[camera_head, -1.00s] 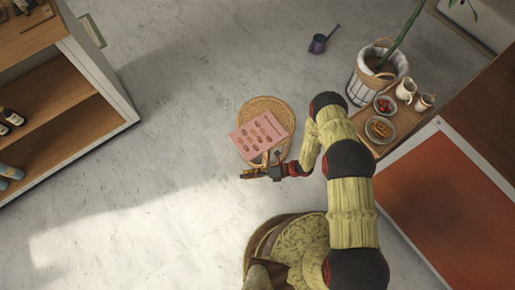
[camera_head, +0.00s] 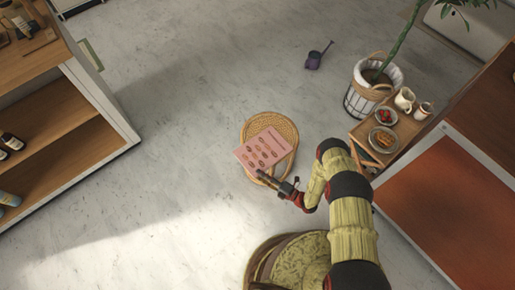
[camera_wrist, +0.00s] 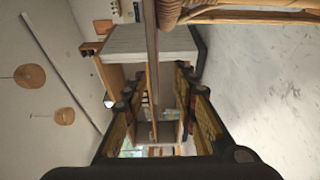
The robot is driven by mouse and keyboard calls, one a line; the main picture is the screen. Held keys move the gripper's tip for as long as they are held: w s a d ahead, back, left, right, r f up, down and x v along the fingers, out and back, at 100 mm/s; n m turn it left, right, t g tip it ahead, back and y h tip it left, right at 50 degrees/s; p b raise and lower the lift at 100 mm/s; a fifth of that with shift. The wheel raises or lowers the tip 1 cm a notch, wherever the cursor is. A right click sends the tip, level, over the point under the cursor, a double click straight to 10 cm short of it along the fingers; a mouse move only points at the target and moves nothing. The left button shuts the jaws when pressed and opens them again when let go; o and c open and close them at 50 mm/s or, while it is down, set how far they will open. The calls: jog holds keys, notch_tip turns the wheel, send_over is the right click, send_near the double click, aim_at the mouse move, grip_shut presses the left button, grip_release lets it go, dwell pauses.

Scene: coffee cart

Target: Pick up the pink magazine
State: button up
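The pink magazine (camera_head: 263,149) lies flat on a round wicker stool (camera_head: 287,126), its near edge reaching over the stool's near side. My gripper (camera_head: 264,178) is at the magazine's near edge in the head view. In the wrist view my gripper (camera_wrist: 160,72) is open, with its two fingers apart. A thin edge that looks like the magazine (camera_wrist: 152,45) runs between the fingers, with the wicker stool (camera_wrist: 250,14) beside it at the upper right. I cannot tell whether either finger touches the magazine.
A wooden tray with food plates (camera_head: 383,138) and jugs (camera_head: 404,98) stands right of the stool, by a potted plant (camera_head: 372,90). An orange-topped cabinet (camera_head: 440,205) is at the right. A shelf (camera_head: 60,110) stands at the left. Floor left of the stool is clear.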

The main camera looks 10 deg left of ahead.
aim_at(249, 164)
jog(key=shift+b+x, duration=0.45)
jog(key=shift+x, duration=1.35)
jog(key=x, duration=0.1)
jog(key=b+x, duration=0.1)
jog(key=x, duration=0.1)
jog(key=b+x, duration=0.1)
jog(key=x, duration=0.1)
jog(key=shift+w+d+r, duration=0.15)
jog(key=shift+w+r, duration=0.15)
jog(key=shift+c, duration=0.5)
grip_shut()
